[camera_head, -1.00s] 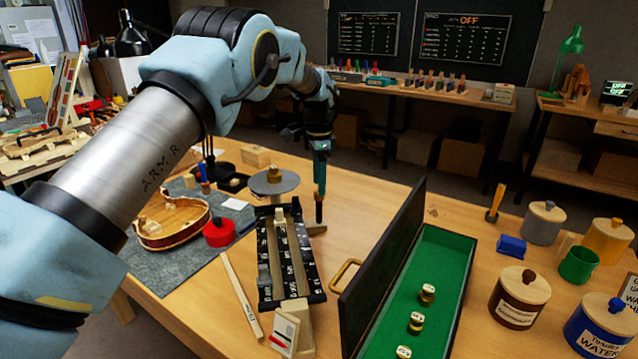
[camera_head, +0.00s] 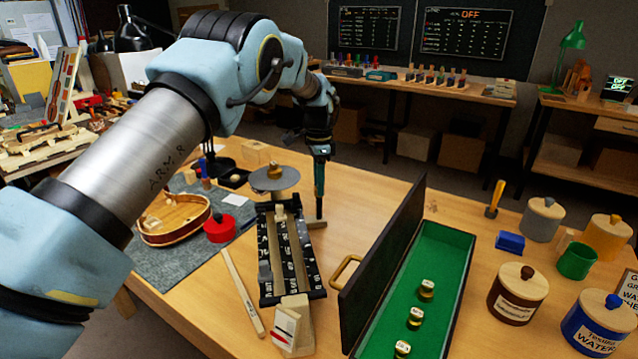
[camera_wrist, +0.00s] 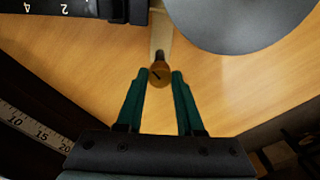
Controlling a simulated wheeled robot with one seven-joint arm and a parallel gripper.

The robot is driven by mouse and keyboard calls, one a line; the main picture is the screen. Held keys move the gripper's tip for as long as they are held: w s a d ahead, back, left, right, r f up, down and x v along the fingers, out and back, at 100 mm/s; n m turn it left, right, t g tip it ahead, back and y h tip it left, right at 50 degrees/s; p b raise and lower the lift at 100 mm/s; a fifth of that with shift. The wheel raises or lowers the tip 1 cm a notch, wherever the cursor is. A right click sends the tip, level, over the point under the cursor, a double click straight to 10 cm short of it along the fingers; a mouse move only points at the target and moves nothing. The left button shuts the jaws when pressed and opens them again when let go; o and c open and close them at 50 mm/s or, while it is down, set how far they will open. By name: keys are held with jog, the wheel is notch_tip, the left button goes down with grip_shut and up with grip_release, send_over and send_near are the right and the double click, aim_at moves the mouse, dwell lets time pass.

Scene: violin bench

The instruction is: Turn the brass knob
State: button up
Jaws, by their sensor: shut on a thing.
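The brass knob (camera_wrist: 160,74) shows in the wrist view as a small round brass piece with a dark mark, at the end of a pale wooden bar. My gripper (camera_wrist: 161,78) has its two green fingers on either side of the knob, shut on it. In the head view my gripper (camera_head: 319,218) points down beside the dark, number-marked fixture (camera_head: 264,262), its fingertips low at a small wooden bar (camera_head: 314,224). The knob itself is hidden by the fingers there.
A grey round disc (camera_head: 288,186) with a brass-coloured piece stands close left of my gripper. An open green-lined box (camera_head: 440,260) with a raised dark lid is to the right. A violin body (camera_head: 172,222) and red tin (camera_head: 219,229) lie left.

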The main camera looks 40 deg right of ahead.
grip_shut()
jog(key=shift+n, duration=0.4)
jog(key=n, duration=0.3)
jog(key=shift+n, duration=0.4)
jog(key=n, duration=0.3)
jog(key=shift+b, duration=0.3)
jog(key=shift+n, duration=2.2)
jog(key=o, duration=0.9)
grip_release()
jog(key=shift+c, duration=0.2)
